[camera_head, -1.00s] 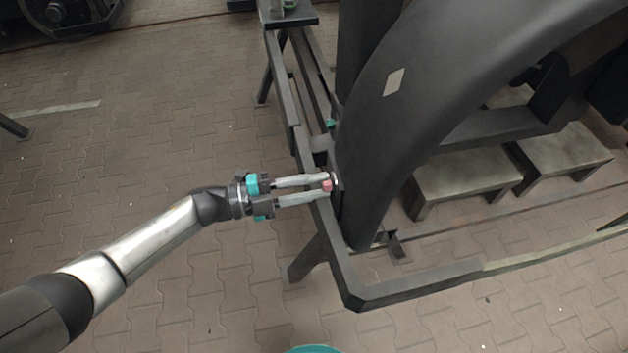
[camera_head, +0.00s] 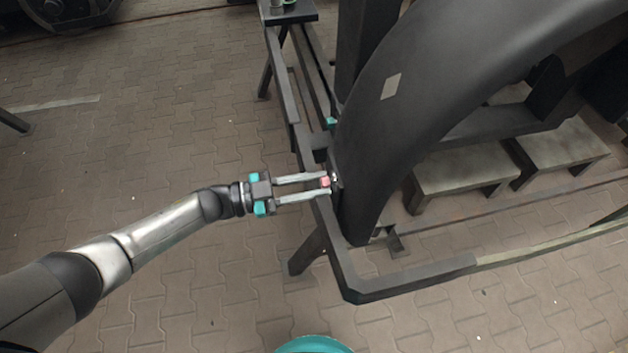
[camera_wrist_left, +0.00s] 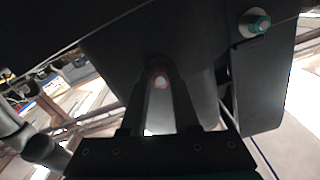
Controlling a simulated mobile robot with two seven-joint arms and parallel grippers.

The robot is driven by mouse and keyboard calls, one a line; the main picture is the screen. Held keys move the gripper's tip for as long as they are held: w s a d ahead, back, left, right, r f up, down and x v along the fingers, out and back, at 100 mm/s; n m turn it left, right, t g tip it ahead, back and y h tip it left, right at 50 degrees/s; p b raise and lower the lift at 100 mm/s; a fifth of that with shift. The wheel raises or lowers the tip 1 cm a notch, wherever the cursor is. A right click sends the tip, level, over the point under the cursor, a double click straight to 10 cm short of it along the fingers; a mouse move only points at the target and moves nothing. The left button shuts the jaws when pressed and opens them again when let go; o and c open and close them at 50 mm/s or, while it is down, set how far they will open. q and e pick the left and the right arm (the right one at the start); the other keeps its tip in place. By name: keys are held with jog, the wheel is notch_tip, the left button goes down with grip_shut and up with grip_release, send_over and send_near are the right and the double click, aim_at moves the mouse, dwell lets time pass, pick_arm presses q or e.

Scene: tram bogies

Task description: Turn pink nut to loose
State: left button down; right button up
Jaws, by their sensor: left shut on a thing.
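The pink nut (camera_head: 325,182) sits on the near left side of the dark curved bogie frame (camera_head: 400,130). My left gripper (camera_head: 324,183) comes in from the left, with its two long pale fingers on either side of the nut and shut on it. In the left wrist view the nut (camera_wrist_left: 158,79) shows as a pinkish ring with a pale centre between the dark fingertips. The fingers hide part of its sides. My right gripper is in neither view.
A teal nut (camera_head: 331,121) is farther back on the frame; a teal nut with a washer (camera_wrist_left: 254,23) shows in the wrist view. A dark metal stand rail (camera_head: 415,281) runs around the bogie. Two low blocks (camera_head: 465,172) stand at right. Paved floor at left is clear.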

pick_arm(q)
jog(key=shift+n, duration=0.4)
jog(key=c, duration=0.7)
grip_release()
jog(key=shift+o, duration=0.2)
jog(key=shift+a, duration=0.1)
jog(key=b+v, duration=0.1)
jog(key=v, duration=1.4)
jog(key=shift+f, duration=0.1)
